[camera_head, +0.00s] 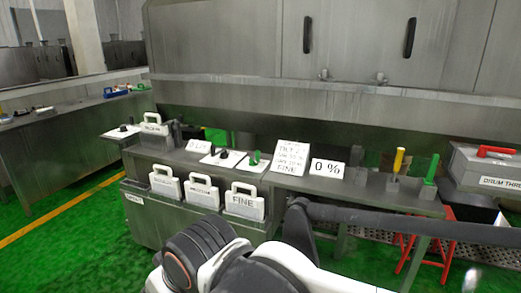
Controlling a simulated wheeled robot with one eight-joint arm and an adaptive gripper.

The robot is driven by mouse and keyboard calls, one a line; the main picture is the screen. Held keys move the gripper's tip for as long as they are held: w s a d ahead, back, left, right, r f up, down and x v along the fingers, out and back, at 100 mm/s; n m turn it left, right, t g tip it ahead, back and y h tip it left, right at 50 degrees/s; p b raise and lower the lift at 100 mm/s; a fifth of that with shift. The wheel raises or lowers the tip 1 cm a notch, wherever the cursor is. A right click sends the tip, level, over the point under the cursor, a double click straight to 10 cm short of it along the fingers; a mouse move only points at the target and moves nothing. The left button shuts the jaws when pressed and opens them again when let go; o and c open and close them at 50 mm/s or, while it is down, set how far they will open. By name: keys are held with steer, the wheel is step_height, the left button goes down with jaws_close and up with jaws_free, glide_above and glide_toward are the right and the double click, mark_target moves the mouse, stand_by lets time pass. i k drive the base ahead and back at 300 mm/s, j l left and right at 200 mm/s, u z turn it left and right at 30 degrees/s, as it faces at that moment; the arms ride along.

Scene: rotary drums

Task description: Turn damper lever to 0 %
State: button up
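Two white plates with small controls lie left of the signs, one with a black knob (223,153) and one with a green handle (256,158). None of these is readably labelled as the damper lever. My white and black arm rises from the bottom centre. My gripper cannot be made out, and nothing is seen held.
A grey box with a red handle (490,168) and a red stool (440,245) stand at right. Green floor is open at left.

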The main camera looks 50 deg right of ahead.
mark_target(223, 154)
steer(key=z, duration=1.2)
steer(key=i+j, duration=0.15)
steer(key=i, duration=0.55)
